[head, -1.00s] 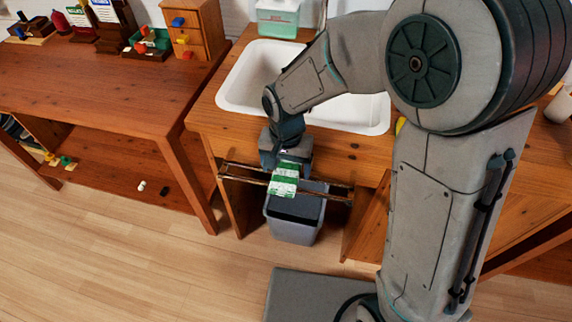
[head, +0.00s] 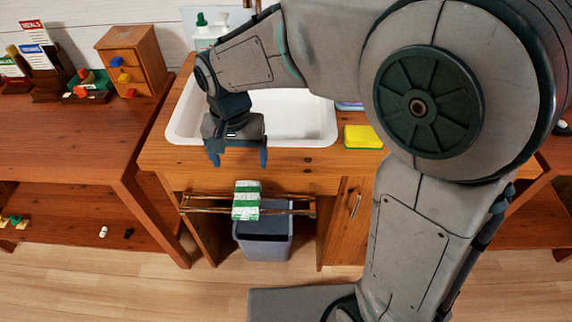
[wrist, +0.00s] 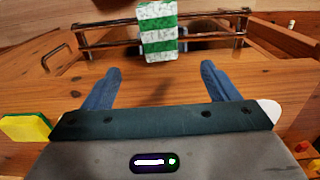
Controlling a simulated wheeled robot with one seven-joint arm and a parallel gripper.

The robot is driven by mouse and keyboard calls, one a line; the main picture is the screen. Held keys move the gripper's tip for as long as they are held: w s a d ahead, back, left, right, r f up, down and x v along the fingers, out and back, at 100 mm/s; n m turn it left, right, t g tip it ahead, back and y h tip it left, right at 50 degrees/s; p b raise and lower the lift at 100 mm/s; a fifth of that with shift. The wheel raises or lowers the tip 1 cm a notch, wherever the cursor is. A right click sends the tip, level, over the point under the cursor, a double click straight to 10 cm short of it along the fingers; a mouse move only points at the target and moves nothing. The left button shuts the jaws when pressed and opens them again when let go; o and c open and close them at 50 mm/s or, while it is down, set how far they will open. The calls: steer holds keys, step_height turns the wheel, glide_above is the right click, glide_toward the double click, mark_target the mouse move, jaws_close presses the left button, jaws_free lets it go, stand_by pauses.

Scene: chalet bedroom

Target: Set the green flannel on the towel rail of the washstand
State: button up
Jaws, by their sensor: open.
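The green flannel (head: 246,201), striped green and white, lies draped over the towel rail (head: 288,208) on the front of the washstand (head: 222,180). In the wrist view the flannel (wrist: 157,31) hangs over the bars of the rail (wrist: 205,29). My gripper (head: 238,160) is open and empty, above the washstand's front edge and apart from the flannel. In the wrist view its two blue fingers (wrist: 160,80) are spread wide with nothing between them.
A white basin (head: 300,122) is set in the washstand top, with a yellow sponge (head: 362,137) at its right. A grey bin (head: 265,240) stands below the rail. A wooden desk (head: 70,140) with small drawers (head: 133,58) is at the left.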

steer(key=s+d+r+t, duration=0.1)
steer(key=s+d, duration=0.3)
steer(key=d, duration=0.7)
steer(key=s+d+n+t, duration=0.1)
steer(key=s+d, duration=0.4)
steer(key=d, duration=0.6)
steer(key=shift+r, duration=0.35)
steer(key=shift+w, duration=0.1)
step_height(320, 180, up, 9)
steer(key=p, duration=0.8)
steer(key=shift+d+t, duration=0.2)
steer(key=shift+t, duration=0.2)
